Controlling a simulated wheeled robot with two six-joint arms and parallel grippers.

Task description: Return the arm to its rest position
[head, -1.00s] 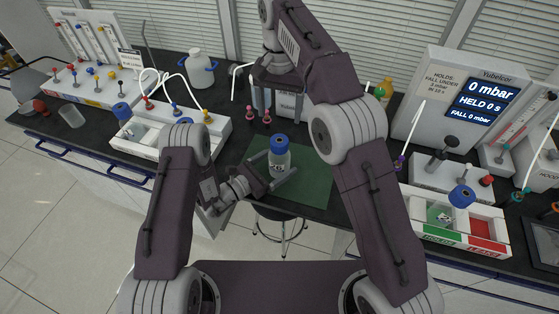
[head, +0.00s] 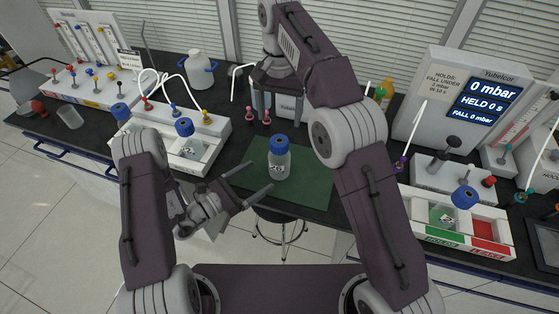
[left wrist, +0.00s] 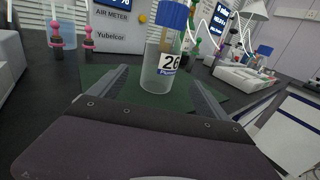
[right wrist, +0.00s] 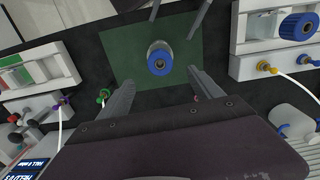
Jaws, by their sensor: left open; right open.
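My left gripper (head: 254,181) is open and empty, low in front of the green mat (head: 306,187). A clear bottle with a blue cap and the label 26 (head: 279,158) stands upright on the mat, just beyond the left fingertips and apart from them. In the left wrist view the bottle (left wrist: 160,68) stands ahead, past the two spread fingers. My right gripper (right wrist: 158,84) is open and empty, seen in the right wrist view with the bottle (right wrist: 159,60) beyond its fingers.
A white tray with blue-capped bottles (head: 214,139) stands left of the mat. At right are a sorting tray (head: 455,239) with green and red parts and a display unit (head: 468,90). A stool (head: 281,229) is below the bench edge.

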